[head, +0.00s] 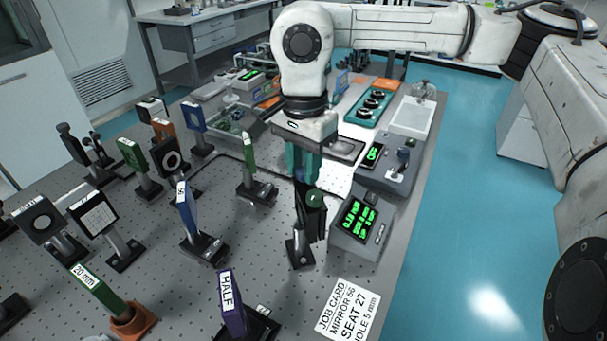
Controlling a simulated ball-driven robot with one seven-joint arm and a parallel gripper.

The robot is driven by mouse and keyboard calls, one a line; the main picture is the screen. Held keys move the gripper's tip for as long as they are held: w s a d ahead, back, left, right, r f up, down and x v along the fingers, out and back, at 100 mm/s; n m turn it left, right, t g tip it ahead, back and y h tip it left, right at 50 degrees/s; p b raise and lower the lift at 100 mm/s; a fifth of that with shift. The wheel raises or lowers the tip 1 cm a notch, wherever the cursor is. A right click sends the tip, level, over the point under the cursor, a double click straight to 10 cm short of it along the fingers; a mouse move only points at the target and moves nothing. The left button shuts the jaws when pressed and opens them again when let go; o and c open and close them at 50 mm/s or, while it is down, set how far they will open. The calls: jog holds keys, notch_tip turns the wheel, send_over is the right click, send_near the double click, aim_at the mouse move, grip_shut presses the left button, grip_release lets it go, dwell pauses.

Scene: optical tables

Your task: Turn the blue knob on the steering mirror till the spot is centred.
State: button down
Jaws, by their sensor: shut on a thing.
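The steering mirror (309,222) is a dark mount on a short post, upright on the optical table, right of the picture's middle. A round green part (314,198) shows on its face. My gripper (301,176) points down from above with teal fingers at the top of this mount. It is shut on the blue knob (299,175), which is mostly hidden between and behind the fingers. A white gridded card in a black frame (97,216) stands at the left. No light spot can be made out at this size.
A readout box (356,217) with green characters stands close right of the mirror. A job card (348,311) lies in front. A purple HALF plate (231,302), a blue-edged plate (187,212) and a green plate (249,155) stand to the left. The aisle floor is clear at right.

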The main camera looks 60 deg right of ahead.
aim_at(303, 170)
jog(key=shift+n+b, duration=0.35)
jog(key=shift+n, duration=0.25)
jog(key=c, duration=0.9)
grip_release()
jog(key=shift+o, duration=0.2)
jog(key=shift+r, duration=0.1)
notch_tip(303, 170, up, 11)
jog(key=shift+f, duration=0.25)
